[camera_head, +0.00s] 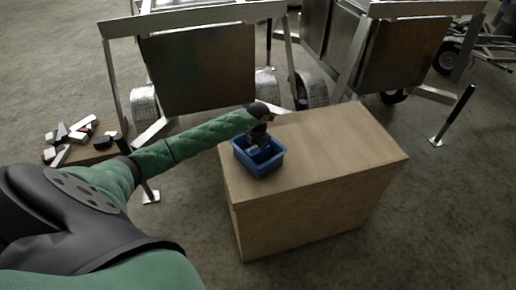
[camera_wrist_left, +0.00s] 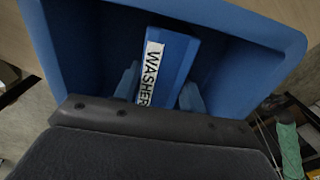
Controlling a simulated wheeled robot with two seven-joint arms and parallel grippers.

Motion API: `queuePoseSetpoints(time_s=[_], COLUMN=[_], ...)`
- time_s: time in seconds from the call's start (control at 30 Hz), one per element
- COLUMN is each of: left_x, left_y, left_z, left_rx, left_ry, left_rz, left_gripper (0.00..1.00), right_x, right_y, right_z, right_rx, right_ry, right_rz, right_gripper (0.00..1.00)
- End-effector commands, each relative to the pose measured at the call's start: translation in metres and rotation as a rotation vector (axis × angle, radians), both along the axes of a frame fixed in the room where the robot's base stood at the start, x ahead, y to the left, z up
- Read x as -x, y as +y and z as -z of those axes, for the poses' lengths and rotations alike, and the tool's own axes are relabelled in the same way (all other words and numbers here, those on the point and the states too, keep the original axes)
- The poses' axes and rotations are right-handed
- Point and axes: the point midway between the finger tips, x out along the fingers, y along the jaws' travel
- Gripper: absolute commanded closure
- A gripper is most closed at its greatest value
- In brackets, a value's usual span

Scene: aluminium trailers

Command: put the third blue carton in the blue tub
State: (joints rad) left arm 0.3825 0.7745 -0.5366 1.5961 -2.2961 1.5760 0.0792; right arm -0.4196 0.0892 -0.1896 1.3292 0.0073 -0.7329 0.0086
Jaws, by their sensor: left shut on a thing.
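The blue tub (camera_head: 268,168) stands on the near left part of a wooden box-shaped stand. My left gripper (camera_head: 257,147) reaches down into the tub. In the left wrist view the fingers (camera_wrist_left: 160,92) are shut on a blue carton (camera_wrist_left: 178,52) with a white label reading WASHER. The carton is between the fingers and within the walls of the tub (camera_wrist_left: 272,30). Whether it touches the tub floor I cannot tell. In the head view the gripper mostly hides the carton. My right gripper is not in view.
The wooden stand (camera_head: 335,140) has a clear top right of the tub. Aluminium trailers (camera_head: 200,65) with wheels stand behind the stand.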

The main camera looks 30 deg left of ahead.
Motion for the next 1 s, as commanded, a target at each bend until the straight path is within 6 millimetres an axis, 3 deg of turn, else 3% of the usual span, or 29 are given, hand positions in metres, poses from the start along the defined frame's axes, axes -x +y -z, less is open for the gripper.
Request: queuePoseSetpoints(time_s=[0.5,0.53,0.63,1.0], left_x=[0.0,0.0002,0.0002,0.0003], left_y=[0.0001,0.0001,0.0,0.0], left_z=[0.0066,0.0064,0.0062,0.0049], left_rx=[0.0,0.0,0.0,0.0], left_ry=[0.0,0.0,0.0,0.0], left_rz=[0.0,0.0,0.0,0.0], left_gripper=[0.87,0.55,0.38,0.38], right_x=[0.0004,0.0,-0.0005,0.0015], right_y=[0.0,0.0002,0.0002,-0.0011], right_z=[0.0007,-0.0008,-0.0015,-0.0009], right_rx=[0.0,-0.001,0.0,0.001], right_ry=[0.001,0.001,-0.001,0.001], right_rz=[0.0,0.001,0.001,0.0], right_gripper=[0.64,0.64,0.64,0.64])
